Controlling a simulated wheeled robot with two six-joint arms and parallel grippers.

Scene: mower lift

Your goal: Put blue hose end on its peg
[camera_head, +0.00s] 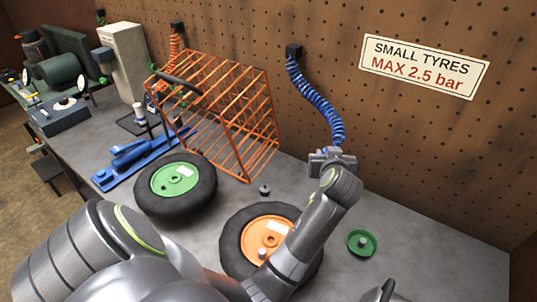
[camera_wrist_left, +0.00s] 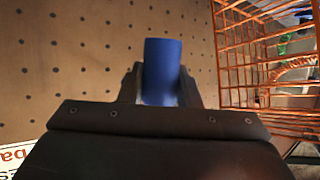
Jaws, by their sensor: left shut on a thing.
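The blue hose (camera_head: 318,98) is coiled and hangs from a dark wall fitting (camera_head: 293,50) on the pegboard down to my left gripper (camera_head: 332,158). In the left wrist view my left gripper (camera_wrist_left: 161,92) is shut on the blue hose end (camera_wrist_left: 161,68), a smooth blue cylinder that sticks out beyond the fingers. It is held above the bench, close to the pegboard. I cannot make out which peg belongs to it. A dark grey piece at the bottom edge, seemingly my right gripper (camera_head: 380,291), is cut off by the frame.
An orange wire cage (camera_head: 225,105) stands left of the hose. A green-hub wheel (camera_head: 150,205), an orange-hub wheel (camera_head: 235,245), a green round dish (camera_head: 372,247) and a blue tool (camera_head: 130,155) lie on the grey bench (camera_head: 430,255).

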